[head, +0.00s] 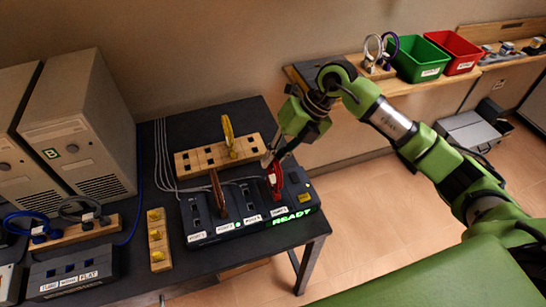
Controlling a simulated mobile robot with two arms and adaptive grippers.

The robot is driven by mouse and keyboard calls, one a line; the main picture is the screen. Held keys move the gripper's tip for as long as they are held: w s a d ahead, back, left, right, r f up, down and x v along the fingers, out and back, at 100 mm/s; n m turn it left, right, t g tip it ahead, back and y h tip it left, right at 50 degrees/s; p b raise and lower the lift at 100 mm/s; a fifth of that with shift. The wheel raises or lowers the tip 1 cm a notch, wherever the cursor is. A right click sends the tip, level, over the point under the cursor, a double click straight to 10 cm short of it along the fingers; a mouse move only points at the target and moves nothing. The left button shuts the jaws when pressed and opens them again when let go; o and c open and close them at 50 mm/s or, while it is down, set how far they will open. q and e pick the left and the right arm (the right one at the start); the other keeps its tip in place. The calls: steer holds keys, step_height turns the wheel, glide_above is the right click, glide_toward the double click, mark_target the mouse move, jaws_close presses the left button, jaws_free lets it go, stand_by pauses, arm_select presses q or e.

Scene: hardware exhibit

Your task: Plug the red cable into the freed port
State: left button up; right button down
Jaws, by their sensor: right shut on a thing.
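The red cable (276,183) stands upright at the right part of the black port box (230,227), just under my right gripper (271,160). My right gripper is shut on its upper end. I cannot tell whether its plug is seated in the port or just above it. The port box has a row of labelled slots and a green lit "READY" sign (292,217). A dark brownish-red cable (217,190) stands in another slot further left. The other slots look empty. My left gripper is not in view.
A wooden rack (200,160) with a yellow cable (229,135) stands behind the port box. A small wooden block with yellow plugs (157,228) is to its left. Computer towers (75,130) stand at left. Green (418,61) and red bins (455,50) sit on a far shelf.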

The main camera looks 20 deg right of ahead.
steer(key=shift+f, duration=0.3)
stand_by(0.8)
stand_by(0.3)
steer(key=c, duration=1.4)
jaws_free()
steer(key=p+v, duration=0.3)
steer(key=v, duration=0.4)
steer(key=shift+r, duration=0.3)
